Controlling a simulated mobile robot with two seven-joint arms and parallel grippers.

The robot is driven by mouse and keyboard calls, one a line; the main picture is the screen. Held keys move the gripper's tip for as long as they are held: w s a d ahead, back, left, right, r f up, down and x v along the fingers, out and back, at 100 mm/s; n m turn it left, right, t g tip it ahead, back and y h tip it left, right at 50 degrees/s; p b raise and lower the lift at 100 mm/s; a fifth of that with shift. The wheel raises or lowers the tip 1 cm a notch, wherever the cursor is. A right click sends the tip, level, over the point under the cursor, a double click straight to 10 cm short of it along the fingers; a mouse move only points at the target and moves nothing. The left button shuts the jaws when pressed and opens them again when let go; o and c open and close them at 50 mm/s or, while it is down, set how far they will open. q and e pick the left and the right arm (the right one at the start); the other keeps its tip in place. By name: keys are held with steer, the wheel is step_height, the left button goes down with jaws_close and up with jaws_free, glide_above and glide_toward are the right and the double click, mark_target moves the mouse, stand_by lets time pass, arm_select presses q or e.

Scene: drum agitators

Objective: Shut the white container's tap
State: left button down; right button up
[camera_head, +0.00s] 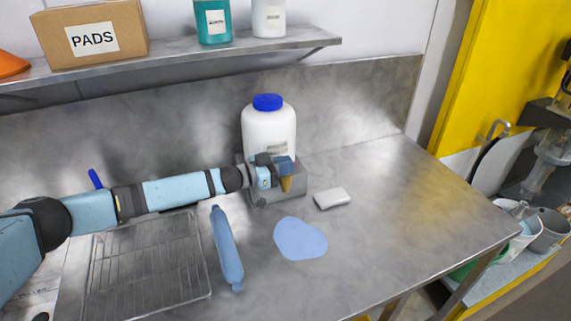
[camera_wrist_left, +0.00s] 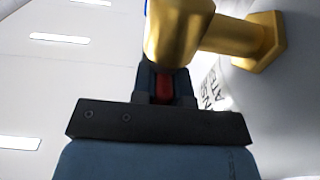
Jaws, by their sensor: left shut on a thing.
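The white container (camera_head: 268,128) with a blue cap stands upright on a low grey block (camera_head: 291,192) at the back of the steel bench. Its brass tap (camera_head: 286,184) shows at the front, partly covered by my gripper; in the left wrist view the tap (camera_wrist_left: 182,35) is large and close. My left gripper (camera_head: 284,166) is at the tap, in front of the container. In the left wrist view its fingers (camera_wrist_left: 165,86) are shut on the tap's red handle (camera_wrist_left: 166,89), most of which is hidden. My right gripper is in neither view.
A blue puddle (camera_head: 300,239), a white block (camera_head: 332,198) and a blue roll-like object (camera_head: 227,247) lie on the bench. A wire rack (camera_head: 150,265) is at front left. A shelf (camera_head: 185,48) holds a PADS box (camera_head: 92,34) above. The bench's right side (camera_head: 430,200) is clear.

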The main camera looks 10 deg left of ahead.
arm_select(q)
steer(key=shift+g, duration=0.3)
steer(key=c, duration=1.1)
jaws_free()
steer(key=shift+c, duration=0.2)
steer(key=shift+s+a, duration=0.2)
steer(key=shift+a, duration=0.15)
steer(key=b+v, duration=0.2)
steer(key=v, duration=1.1)
steer(key=shift+f, duration=0.2)
